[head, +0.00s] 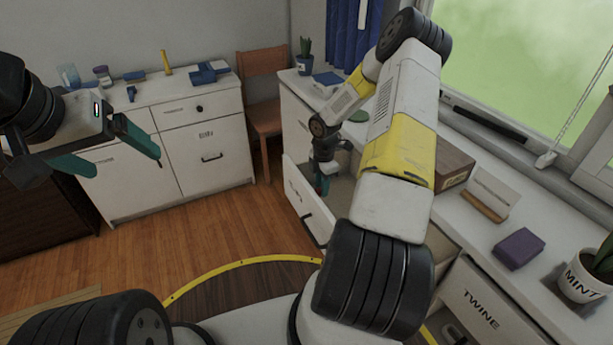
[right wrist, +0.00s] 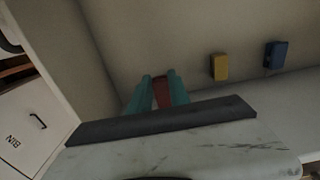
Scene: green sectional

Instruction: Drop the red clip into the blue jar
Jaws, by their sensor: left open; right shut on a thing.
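My right gripper (head: 321,188) reaches down into an open drawer of the right-hand cabinet. In the right wrist view its teal fingers (right wrist: 160,91) are shut on the red clip (right wrist: 161,90), which shows between them. The drawer floor lies beyond the fingers. My left gripper (head: 126,164) is open and empty, in the air in front of the white cabinet at left. A pale blue translucent vessel (head: 68,75) stands at the back left of that cabinet's top; I cannot tell for sure that it is the blue jar.
A yellow block (right wrist: 220,67) and a blue block (right wrist: 275,55) lie in the drawer. The left cabinet top (head: 180,92) holds several small objects. A wooden chair (head: 264,95) stands between the cabinets. A purple block (head: 518,248) and a mint pot (head: 581,279) stand on the right counter.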

